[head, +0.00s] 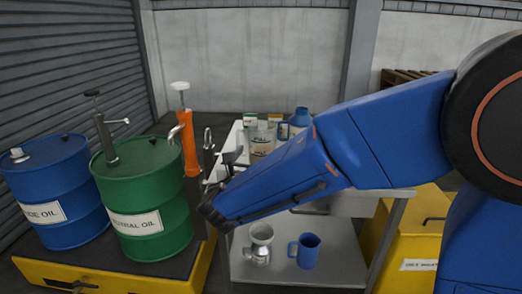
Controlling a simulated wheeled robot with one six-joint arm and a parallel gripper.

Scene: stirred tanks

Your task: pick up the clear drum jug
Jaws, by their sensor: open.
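My blue arm reaches in from the right and ends in my gripper (224,168), whose grey fingers point up and away beside the left edge of the steel table. The gripper is open and nothing shows between its fingers. A pale see-through container (262,141) with dark lettering stands on the table top, right of the fingers and apart from them. It may be the clear drum jug, but it is small and my arm hides its lower part. A handle-like loop (283,131) shows at its right; I cannot tell which vessel it belongs to.
A blue jug (301,117) and small boxes (250,119) stand close by. The lower shelf (278,275) holds a metal jug (261,243) and a blue mug (307,251). Green (144,200) and blue (46,190) drums with pumps stand left; a yellow cabinet (415,235) stands right.

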